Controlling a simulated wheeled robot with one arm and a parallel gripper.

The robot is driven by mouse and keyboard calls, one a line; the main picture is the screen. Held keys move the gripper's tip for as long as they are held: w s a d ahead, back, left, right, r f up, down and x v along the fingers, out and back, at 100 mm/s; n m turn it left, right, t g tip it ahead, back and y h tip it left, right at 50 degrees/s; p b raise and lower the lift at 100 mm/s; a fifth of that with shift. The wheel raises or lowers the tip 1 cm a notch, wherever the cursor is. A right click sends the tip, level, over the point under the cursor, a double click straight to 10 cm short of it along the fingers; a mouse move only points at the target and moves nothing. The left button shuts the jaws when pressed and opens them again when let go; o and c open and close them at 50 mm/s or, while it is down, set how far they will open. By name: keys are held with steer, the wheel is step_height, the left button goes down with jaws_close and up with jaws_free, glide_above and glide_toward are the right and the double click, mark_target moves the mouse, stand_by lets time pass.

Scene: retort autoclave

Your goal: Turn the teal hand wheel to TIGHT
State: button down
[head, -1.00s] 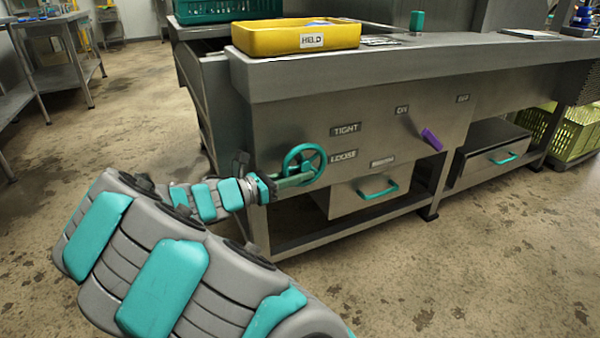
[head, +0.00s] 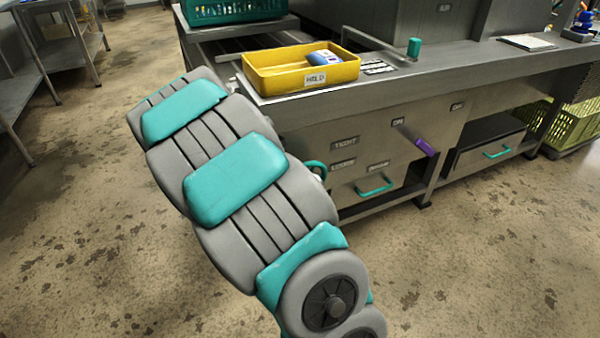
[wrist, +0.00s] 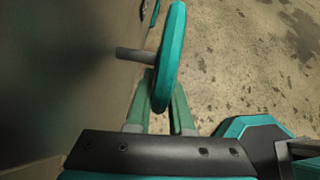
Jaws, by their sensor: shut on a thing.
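The teal hand wheel (wrist: 171,52) is seen nearly edge-on in the wrist view, on a short grey shaft that comes from the panel at left. My gripper (wrist: 162,92) is shut on the wheel's rim, with a green finger on each side of it. In the head view only a bit of the wheel's rim (head: 318,166) shows past my arm, and my gripper is hidden. The TIGHT label (head: 345,143) is on the steel panel, above the LOOSE label (head: 343,165). I cannot see any pointer on the wheel.
A yellow HELD tray (head: 290,83) with a blue-and-white item stands on the counter above the panel. A purple lever (head: 426,147) and a drawer with a teal handle (head: 375,186) are to the right of the wheel. The floor in front is clear.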

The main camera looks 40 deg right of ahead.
steer(key=shift+r+y+p, duration=0.15)
steer(key=shift+y+p, duration=0.35)
steer(key=shift+y, duration=0.1)
steer(key=c, duration=0.8)
jaws_free()
steer(key=shift+a+r, duration=0.2)
steer(key=shift+a, duration=0.05)
steer(key=w+a+b, duration=0.1)
steer(key=a, duration=1.1)
steer(key=shift+a+r, duration=0.15)
steer(key=shift+r, duration=0.05)
steer(key=shift+w, duration=0.1)
